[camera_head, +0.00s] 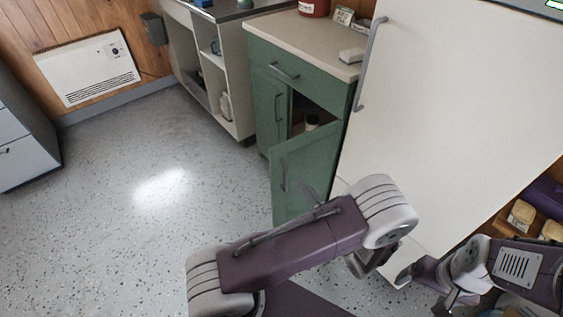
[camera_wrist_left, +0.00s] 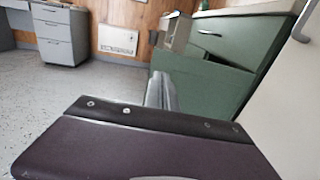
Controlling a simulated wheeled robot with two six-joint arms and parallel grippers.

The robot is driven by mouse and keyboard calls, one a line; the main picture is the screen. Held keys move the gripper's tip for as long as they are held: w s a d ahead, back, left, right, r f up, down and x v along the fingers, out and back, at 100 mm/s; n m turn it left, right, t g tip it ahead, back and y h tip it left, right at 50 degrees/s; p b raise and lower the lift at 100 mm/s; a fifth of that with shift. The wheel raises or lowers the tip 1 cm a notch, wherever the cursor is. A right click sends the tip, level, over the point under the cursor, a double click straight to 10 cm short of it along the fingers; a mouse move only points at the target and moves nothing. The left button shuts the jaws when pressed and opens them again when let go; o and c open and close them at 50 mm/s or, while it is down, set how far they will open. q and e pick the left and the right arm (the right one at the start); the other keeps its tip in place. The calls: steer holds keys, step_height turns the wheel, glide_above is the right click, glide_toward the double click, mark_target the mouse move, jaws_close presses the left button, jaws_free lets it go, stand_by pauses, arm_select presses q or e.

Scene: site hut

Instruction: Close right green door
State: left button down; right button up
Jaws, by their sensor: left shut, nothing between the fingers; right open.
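The green cabinet (camera_head: 274,52) stands at the upper middle of the head view. Its right green door (camera_head: 306,165) is open and swung outward, showing a dark inside. In the left wrist view, the green door (camera_wrist_left: 205,85) is straight ahead. My right gripper (camera_head: 428,292) is open at the lower right, away from the door.
The left green door (camera_head: 266,110) and the drawer (camera_head: 281,70) above are shut. A tall white cabinet (camera_head: 440,100) stands right of the green one. A white open shelf unit (camera_head: 238,85) stands left. A small container (camera_head: 311,122) is inside. Speckled floor at left is clear.

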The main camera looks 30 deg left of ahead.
mark_target(276, 154)
arm_select(q)
steer(key=b+x, duration=0.1)
steer(key=x, duration=0.4)
steer(key=b+x, duration=0.1)
steer(key=x, duration=0.5)
steer(key=shift+w+a+f+b, duration=0.1)
steer(key=shift+a+f+b, duration=0.1)
steer(key=shift+a+b, duration=0.2)
steer(key=shift+w+a+r, duration=0.15)
steer(key=shift+w+a, duration=0.1)
steer(key=shift+a, duration=0.1)
